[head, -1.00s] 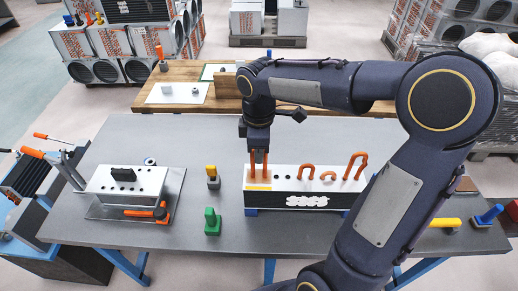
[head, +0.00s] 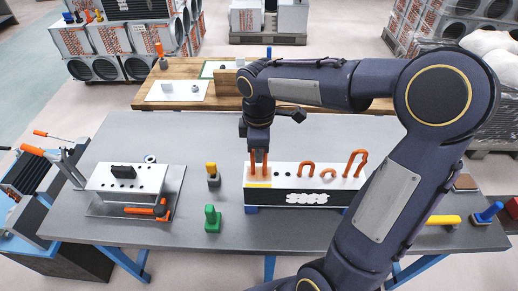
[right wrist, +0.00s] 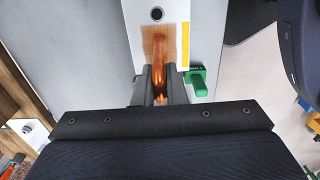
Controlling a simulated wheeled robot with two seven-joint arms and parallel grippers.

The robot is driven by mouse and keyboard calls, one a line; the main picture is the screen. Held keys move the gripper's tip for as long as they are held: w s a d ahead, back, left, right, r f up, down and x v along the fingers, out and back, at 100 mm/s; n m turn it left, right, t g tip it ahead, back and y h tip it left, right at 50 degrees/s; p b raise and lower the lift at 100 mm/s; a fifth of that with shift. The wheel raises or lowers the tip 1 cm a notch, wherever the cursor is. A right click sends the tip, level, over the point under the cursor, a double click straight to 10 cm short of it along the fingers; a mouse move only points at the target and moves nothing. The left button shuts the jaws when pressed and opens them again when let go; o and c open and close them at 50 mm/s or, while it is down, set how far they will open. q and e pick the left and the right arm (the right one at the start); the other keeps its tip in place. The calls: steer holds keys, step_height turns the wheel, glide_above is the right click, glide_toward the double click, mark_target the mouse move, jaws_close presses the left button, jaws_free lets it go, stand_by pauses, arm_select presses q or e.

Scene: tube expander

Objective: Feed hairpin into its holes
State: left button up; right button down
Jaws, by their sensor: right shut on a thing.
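My right gripper (head: 258,152) points down over the left end of the long white-topped block (head: 286,183). It is shut on an orange copper hairpin (head: 258,170), whose legs hang down to the block's top. I cannot tell whether the leg tips are inside holes. More copper hairpins stand in the block: a low one (head: 307,165), a lower one (head: 328,172) and a tall one (head: 356,157). My left gripper is out of view.
A white fixture (head: 130,180) with a black piece and an orange-handled clamp (head: 150,211) stands left.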

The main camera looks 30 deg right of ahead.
steer(key=shift+f, duration=0.15)
steer(key=c, duration=1.9)
jaws_free()
steer(key=shift+c, duration=0.2)
steer(key=o, duration=0.9)
steer(key=shift+o, duration=0.7)
steer(key=o, duration=0.3)
steer(key=shift+o, duration=0.5)
steer(key=o, duration=0.3)
steer(key=shift+o, duration=0.3)
steer(key=shift+o, duration=0.7)
